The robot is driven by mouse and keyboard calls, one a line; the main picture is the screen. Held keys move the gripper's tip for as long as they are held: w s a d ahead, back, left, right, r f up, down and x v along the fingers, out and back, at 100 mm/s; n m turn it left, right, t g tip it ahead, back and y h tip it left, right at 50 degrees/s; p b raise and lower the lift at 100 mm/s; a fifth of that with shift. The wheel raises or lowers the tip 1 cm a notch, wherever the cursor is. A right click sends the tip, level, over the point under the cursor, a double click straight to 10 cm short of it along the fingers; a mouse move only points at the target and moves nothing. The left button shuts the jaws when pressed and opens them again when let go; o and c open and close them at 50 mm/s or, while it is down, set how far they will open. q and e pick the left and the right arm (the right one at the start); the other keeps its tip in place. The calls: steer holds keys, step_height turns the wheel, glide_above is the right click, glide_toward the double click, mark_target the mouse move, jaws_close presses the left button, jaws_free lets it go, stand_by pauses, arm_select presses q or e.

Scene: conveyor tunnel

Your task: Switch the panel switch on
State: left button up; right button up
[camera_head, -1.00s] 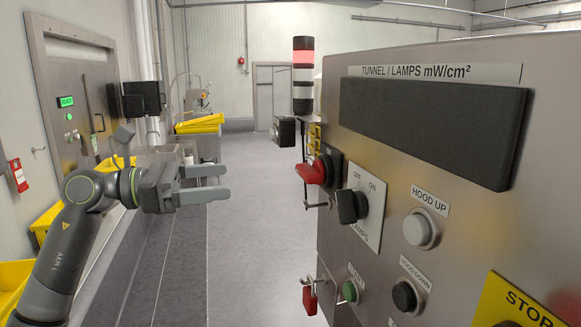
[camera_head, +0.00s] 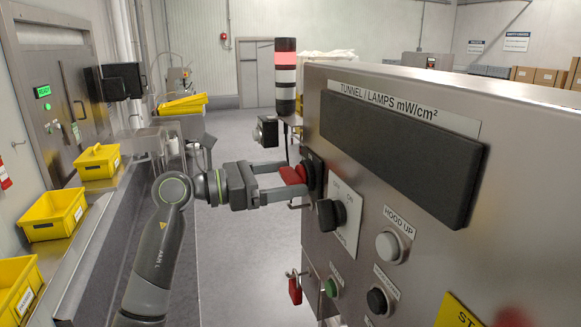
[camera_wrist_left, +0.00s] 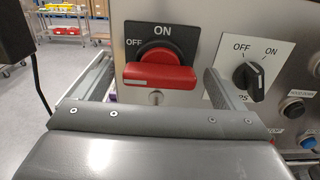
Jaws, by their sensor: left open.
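The panel switch (camera_head: 292,174) is a red handle on a black plate on the panel's left edge. In the wrist view the red handle (camera_wrist_left: 160,76) lies level, with OFF at the plate's upper left and ON at the top. My left gripper (camera_head: 296,181) is open, its fingertips at the handle in the head view. In the wrist view the gripper (camera_wrist_left: 158,70) has one finger on each side of the handle, with gaps visible. Contact cannot be told. My right gripper is not in view.
A black OFF/ON lamp knob (camera_head: 330,214) sits right of the switch; it also shows in the wrist view (camera_wrist_left: 247,78). Hood buttons (camera_head: 389,246) are farther right. A red padlock (camera_head: 295,290) hangs below. A signal tower (camera_head: 286,58) glows red. Yellow bins (camera_head: 55,213) stand left.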

arm_select(q)
steer(key=shift+x, duration=0.85)
steer(key=c, duration=1)
steer(key=shift+f+b, duration=0.15)
steer(key=shift+b, duration=0.35)
steer(key=m+b, duration=0.5)
steer(key=b, duration=0.7)
steer(key=shift+f+m, duration=0.1)
steer(key=shift+m, duration=0.2)
steer(key=shift+m+b, duration=0.7)
steer(key=shift+b, duration=0.5)
steer(key=o, duration=1)
